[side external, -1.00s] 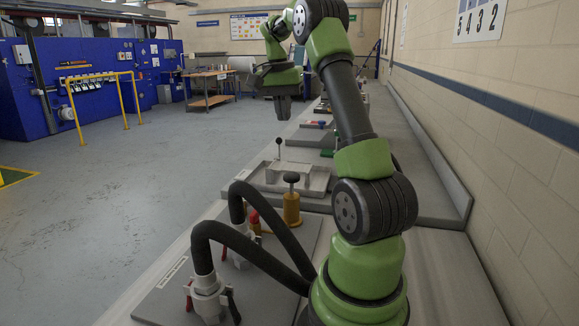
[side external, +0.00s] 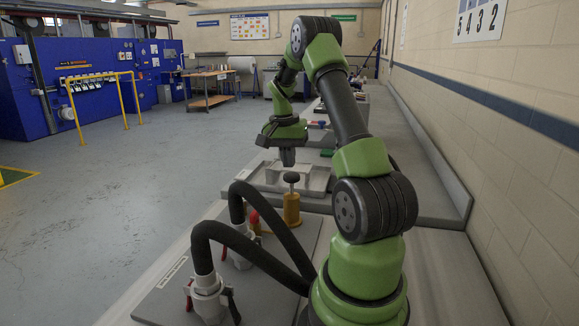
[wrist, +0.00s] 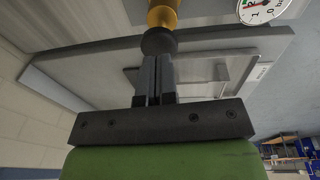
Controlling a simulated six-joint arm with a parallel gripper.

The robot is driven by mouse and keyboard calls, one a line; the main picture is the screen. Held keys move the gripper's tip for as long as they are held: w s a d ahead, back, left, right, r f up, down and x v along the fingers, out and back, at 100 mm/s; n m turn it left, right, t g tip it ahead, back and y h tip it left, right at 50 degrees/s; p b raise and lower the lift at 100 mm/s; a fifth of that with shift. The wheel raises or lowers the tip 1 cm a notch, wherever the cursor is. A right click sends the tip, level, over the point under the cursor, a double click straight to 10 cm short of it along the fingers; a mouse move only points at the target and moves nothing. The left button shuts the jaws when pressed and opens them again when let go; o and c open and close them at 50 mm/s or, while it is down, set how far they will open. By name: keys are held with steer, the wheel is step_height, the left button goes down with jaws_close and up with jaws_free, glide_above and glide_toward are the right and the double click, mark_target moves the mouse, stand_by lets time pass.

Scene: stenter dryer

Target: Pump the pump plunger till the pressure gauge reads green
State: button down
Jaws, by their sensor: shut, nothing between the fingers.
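The pump is a yellow cylinder (side external: 291,209) with a dark round plunger knob (side external: 291,178) standing raised above it on the bench. In the wrist view the knob (wrist: 160,41) appears just beyond my fingertips, with the yellow body (wrist: 163,13) behind it. My gripper (side external: 287,160) is shut and empty, pointing down, just above the knob in the side picture; I cannot tell whether they touch. Its shut fingers also show in the wrist view (wrist: 155,62). The pressure gauge (wrist: 262,10) is cut off at the wrist view's top right edge; a bit of green shows, but its reading is unclear.
Two black hoses (side external: 262,258) with white couplings (side external: 206,298) stand on a grey plate in front of the pump. A red-topped part (side external: 253,218) is left of the pump. A light grey fixture tray (side external: 262,181) lies behind it. The wall is at right.

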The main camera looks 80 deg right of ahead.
mark_target(289, 175)
steer(key=shift+s+f, duration=0.1)
steer(key=shift+f, duration=0.95)
steer(key=shift+f, duration=1.65)
step_height(289, 175, up, 14)
steer(key=w+a, duration=0.1)
steer(key=shift+r, duration=0.15)
steer(key=shift+w, duration=0.2)
